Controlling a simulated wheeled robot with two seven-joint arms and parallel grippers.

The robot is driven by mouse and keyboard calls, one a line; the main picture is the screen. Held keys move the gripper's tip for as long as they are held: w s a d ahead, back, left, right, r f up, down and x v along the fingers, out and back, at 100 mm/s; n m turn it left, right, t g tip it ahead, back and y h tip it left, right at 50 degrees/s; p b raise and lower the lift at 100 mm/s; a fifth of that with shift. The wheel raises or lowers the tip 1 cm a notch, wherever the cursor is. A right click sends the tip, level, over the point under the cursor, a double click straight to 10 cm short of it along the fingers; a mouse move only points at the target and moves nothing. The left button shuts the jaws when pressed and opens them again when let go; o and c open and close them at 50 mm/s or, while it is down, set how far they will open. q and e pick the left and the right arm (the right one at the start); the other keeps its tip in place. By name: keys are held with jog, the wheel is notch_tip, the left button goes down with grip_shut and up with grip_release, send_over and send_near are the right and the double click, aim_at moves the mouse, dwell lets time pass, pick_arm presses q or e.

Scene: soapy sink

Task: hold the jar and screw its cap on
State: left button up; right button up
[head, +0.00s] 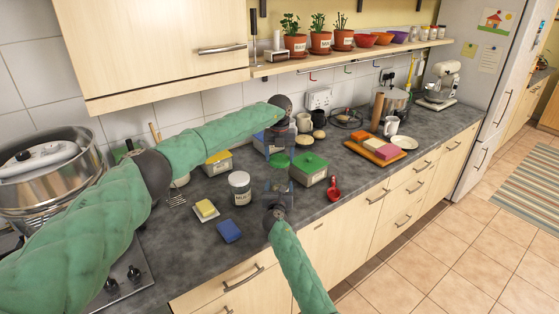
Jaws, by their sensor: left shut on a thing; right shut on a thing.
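A green cap (279,160) shows between my two grippers, above the counter. My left gripper (279,150) comes down from above and is shut on the cap. My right gripper (277,188) reaches up from the front edge of the counter and is shut on a pale, see-through jar (278,175) just below the cap. The jar is small in view and largely covered by the gripper fingers. The cap is over the jar's top; I cannot tell whether they touch or how the threads sit.
A labelled white-lidded jar (240,190) stands left of the grippers. A green-lidded box (311,169) and a red scoop (334,188) are to the right. A yellow sponge on a dish (205,210) and a blue sponge (230,231) lie front left. A shelf (350,55) runs above.

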pick_arm(q)
jog(key=shift+f, duration=1.1)
jog(key=shift+f, duration=0.1)
jog(key=shift+f, duration=0.8)
jog(key=shift+f, duration=0.5)
